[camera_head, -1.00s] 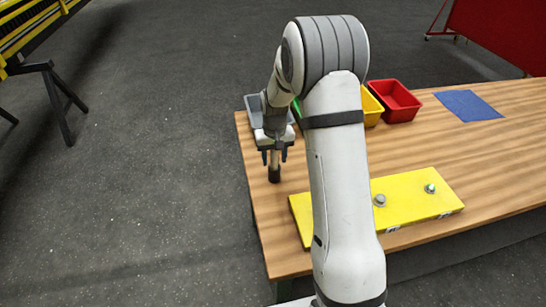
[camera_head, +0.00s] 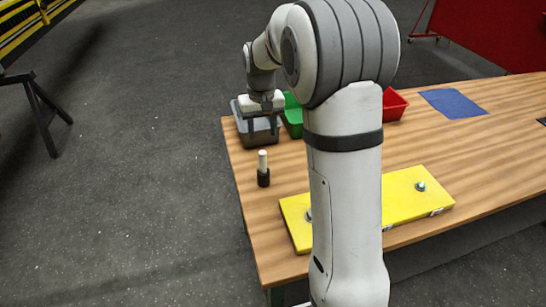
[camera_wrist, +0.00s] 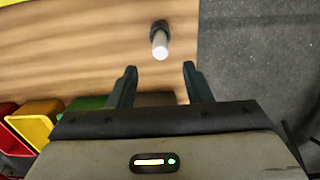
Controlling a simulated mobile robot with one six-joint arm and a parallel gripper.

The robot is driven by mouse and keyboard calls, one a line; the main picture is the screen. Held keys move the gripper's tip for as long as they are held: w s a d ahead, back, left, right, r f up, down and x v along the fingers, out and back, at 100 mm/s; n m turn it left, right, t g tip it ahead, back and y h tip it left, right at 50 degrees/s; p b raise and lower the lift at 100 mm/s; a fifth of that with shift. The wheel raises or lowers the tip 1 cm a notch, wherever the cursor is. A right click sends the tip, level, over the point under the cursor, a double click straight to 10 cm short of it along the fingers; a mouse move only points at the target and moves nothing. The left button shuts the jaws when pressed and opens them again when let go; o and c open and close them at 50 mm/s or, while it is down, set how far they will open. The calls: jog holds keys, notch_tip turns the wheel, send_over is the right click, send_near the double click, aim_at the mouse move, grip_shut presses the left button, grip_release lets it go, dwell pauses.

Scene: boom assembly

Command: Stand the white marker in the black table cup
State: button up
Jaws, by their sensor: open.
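The white marker (camera_head: 263,160) stands upright in the black table cup (camera_head: 263,178), near the left edge of the wooden table. In the wrist view the marker (camera_wrist: 160,45) and the cup (camera_wrist: 159,27) are seen from above, beyond my fingertips. My gripper (camera_head: 264,132) is open and empty, in front of the grey bin and apart from the marker. In the wrist view, a clear gap shows between my gripper's two fingers (camera_wrist: 158,70).
A grey bin (camera_head: 240,125), a green bin (camera_head: 291,118) and a red bin (camera_head: 395,104) line the back of the table. A yellow panel (camera_head: 405,197) with knobs lies at the front. A blue sheet (camera_head: 452,103) lies at the right. My arm hides part of the table.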

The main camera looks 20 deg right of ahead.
jog(key=s+r+t, duration=0.2)
jog(key=s+r, duration=0.5)
jog(key=s, duration=0.5)
jog(key=s+f+t, duration=0.1)
jog(key=s, duration=1.5)
jog(key=shift+s+a+f+t, duration=0.15)
jog(key=shift+a+f+t, duration=0.05)
jog(key=shift+a+t, duration=0.1)
jog(key=shift+f+b, duration=0.4)
jog(key=shift+f, duration=0.05)
